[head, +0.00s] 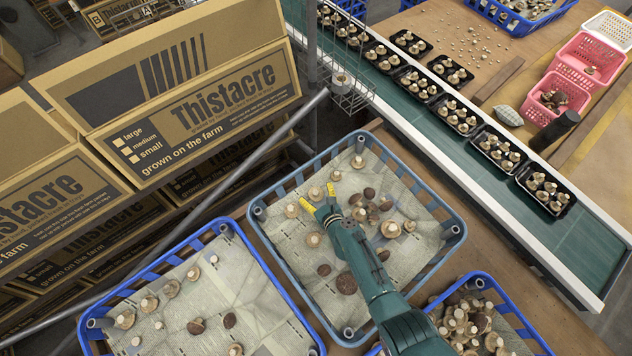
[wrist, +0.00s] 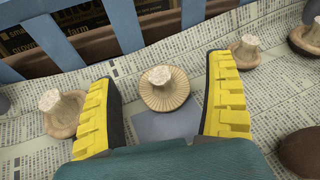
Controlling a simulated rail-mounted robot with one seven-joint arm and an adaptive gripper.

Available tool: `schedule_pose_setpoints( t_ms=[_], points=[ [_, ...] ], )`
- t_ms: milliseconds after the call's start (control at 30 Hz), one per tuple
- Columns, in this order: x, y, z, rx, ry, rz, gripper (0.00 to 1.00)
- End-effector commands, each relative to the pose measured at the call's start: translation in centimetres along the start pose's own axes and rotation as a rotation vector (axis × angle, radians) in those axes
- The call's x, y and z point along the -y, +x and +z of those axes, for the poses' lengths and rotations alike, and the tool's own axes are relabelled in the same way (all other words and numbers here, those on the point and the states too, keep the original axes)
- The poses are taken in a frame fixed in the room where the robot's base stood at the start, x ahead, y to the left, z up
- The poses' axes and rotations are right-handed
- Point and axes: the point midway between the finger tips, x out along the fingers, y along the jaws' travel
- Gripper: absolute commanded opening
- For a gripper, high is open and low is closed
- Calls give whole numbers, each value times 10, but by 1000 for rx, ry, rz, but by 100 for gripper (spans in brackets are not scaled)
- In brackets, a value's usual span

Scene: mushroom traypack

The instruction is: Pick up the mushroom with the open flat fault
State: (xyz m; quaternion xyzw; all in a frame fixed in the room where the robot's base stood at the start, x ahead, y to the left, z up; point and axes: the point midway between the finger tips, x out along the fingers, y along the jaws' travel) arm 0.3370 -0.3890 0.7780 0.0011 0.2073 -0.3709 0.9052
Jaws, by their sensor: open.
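The mushroom with the open flat look (wrist: 165,90) stands stem up on newspaper, its wide gills showing in the wrist view. In the head view it is a small pale disc (head: 315,193) near the back left of the middle grey-blue crate (head: 412,182). My gripper (head: 318,198) is open, its yellow-padded fingers on either side of this mushroom. In the wrist view the gripper (wrist: 163,92) shows clear gaps between both fingers and the mushroom. I cannot tell the fingertips' exact height above the paper.
A stem-up mushroom (wrist: 62,112) stands just outside the left finger, another (wrist: 246,52) beyond the right finger. A brown cap (wrist: 302,152) lies at lower right. The crate wall (wrist: 125,25) is close behind. A conveyor (head: 590,235) carries black trays at the right.

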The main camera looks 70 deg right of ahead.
Motion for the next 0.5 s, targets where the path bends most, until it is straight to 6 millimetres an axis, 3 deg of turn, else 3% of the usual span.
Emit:
schedule_pose_setpoints(
  t_ms=[67,300,500],
  points=[
    [-1,9,-2,0,0,1,86],
    [-1,9,-1,-2,0,1,85],
    [-1,9,-1,-1,0,1,47]
  ],
)
